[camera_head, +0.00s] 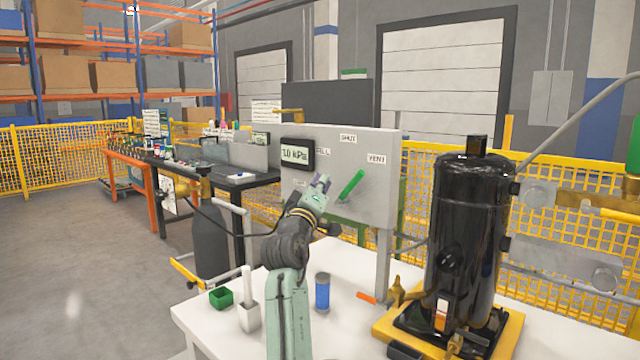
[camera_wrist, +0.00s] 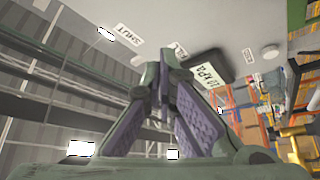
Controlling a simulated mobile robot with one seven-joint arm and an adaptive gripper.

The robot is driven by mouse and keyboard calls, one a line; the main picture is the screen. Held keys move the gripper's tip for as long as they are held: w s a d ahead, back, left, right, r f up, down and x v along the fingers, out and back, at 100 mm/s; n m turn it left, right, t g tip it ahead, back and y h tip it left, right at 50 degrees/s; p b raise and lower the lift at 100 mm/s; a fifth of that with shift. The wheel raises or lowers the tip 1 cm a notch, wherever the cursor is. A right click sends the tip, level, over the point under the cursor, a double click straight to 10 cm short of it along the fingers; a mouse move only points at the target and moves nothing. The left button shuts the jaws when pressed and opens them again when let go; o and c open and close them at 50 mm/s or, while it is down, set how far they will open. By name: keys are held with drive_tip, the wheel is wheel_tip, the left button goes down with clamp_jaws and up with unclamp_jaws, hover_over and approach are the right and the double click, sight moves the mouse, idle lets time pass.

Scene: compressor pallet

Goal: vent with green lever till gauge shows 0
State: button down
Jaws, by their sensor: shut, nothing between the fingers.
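The green lever (camera_head: 352,185) is on the grey panel (camera_head: 385,140) in the head view. It slants up to the right, its tip between the SHUT label (camera_head: 348,138) and the VENT label (camera_head: 376,159). The black gauge (camera_head: 298,153) at the panel's left seems to read 10 kPa; it also shows tilted in the wrist view (camera_wrist: 205,70). My gripper (camera_head: 323,181) is shut and empty, in front of the panel just left of the lever; contact cannot be told. Its purple-padded fingers meet in the wrist view (camera_wrist: 163,62), where I see no lever.
A black compressor (camera_head: 468,230) on a yellow base stands right of the panel. A blue cylinder (camera_head: 322,292), a green box (camera_head: 221,298) and a white holder (camera_head: 248,315) stand on the white table (camera_head: 370,340). A dark gas bottle (camera_head: 210,240) is at the left.

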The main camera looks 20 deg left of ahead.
drive_tip(key=w+d+p, duration=0.2)
drive_tip(key=w+p, duration=0.1)
drive_tip(key=w, duration=0.2)
drive_tip(key=shift+w+d+f, duration=0.15)
drive_tip(key=shift+w+d, duration=0.15)
drive_tip(key=shift+w, duration=0.1)
drive_tip(key=shift+s+d+f+b, duration=0.3)
drive_tip(key=shift+d+f, duration=0.1)
drive_tip(key=shift+d, duration=0.25)
drive_tip(key=shift+r, duration=0.1)
